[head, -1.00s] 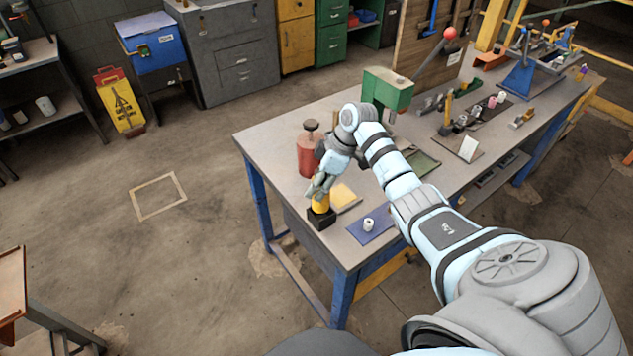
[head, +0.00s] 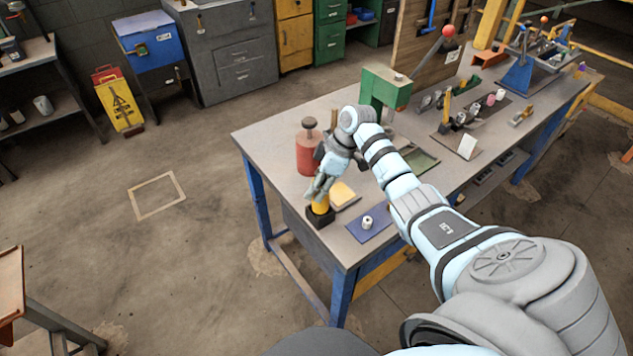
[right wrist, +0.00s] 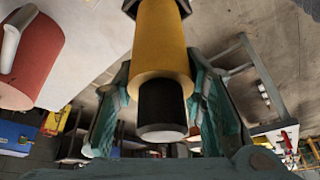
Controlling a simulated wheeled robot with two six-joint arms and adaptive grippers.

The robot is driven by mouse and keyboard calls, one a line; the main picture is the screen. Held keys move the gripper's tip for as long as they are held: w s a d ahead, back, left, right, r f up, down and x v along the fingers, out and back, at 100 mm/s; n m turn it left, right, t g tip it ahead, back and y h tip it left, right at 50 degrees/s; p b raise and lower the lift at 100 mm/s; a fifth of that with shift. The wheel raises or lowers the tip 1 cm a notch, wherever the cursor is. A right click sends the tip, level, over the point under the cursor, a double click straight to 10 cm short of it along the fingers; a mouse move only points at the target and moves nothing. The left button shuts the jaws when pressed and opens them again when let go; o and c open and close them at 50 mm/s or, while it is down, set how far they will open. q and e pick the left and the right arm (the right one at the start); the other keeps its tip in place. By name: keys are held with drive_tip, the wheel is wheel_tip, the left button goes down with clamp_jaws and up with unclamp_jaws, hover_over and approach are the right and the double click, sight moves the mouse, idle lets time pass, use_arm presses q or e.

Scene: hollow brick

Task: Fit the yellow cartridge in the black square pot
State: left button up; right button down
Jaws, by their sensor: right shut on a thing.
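The yellow cartridge (head: 321,206) stands upright at the black square pot (head: 320,219), near the table's front left corner. Its lower end meets the pot's top; how deep it sits inside cannot be told. My right gripper (head: 321,190) is shut on the cartridge from above. In the right wrist view the cartridge (right wrist: 162,45) lies between the two fingers (right wrist: 163,105), with its black end towards the camera. Only a dark bit of the pot (right wrist: 130,6) shows there, at the top edge. My left gripper is out of view.
A red canister (head: 309,158) stands behind the gripper. A yellow pad (head: 344,194) lies right of the pot, and a blue mat (head: 376,232) with a white spool (head: 367,222) lies farther right. A green press (head: 385,90) stands behind my arm. The table edge is close to the pot.

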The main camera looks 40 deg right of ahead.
drive_tip(key=shift+f+b, duration=1.65)
drive_tip(key=shift+f, duration=0.85)
drive_tip(key=c, duration=0.9)
unclamp_jaws()
drive_tip(key=shift+c, duration=0.2)
drive_tip(key=v, duration=1.2)
drive_tip(key=shift+a, duration=0.1)
